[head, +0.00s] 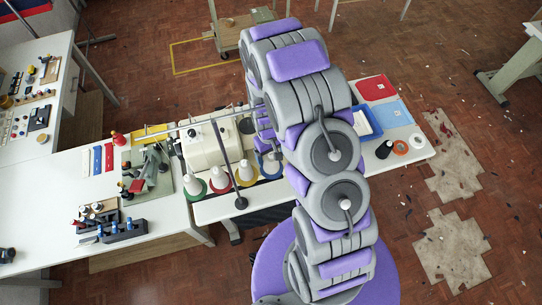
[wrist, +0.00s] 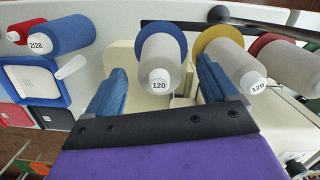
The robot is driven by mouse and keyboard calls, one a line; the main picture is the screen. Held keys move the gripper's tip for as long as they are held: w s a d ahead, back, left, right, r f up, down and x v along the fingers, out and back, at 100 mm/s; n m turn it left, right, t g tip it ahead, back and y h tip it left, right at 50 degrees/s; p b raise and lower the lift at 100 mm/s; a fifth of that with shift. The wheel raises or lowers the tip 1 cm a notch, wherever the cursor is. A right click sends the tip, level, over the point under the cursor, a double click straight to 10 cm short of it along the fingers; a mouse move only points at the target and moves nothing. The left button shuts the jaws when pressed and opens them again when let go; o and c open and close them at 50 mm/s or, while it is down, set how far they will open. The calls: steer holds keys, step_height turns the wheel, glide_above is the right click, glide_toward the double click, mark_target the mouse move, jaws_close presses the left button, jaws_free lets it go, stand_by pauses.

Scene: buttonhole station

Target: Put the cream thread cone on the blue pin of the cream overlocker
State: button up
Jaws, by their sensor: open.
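The cream thread cone (wrist: 160,62), labelled 120, stands with its wide end on the blue disc (wrist: 161,23) in the wrist view. The pin itself is hidden. My gripper (wrist: 161,72) is open, with one blue finger on each side of the cone and a visible gap on both sides. The cream overlocker (head: 206,146) stands on the table in the head view; part of it shows behind the fingers in the wrist view. In the head view the blue disc (head: 268,168) is partly hidden by my arm.
Similar cones stand on the yellow disc (wrist: 213,35), the red disc (wrist: 262,41) and the green disc (head: 194,194). A blue cone (wrist: 70,34) and a blue-rimmed white tray (wrist: 66,98) are to the left in the wrist view. A dark rod (head: 228,168) rises near the cones.

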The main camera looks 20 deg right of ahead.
step_height(320, 180, up, 16)
steer(key=w+b, duration=0.2)
steer(key=shift+a+f, duration=0.25)
steer(key=shift+a, duration=0.05)
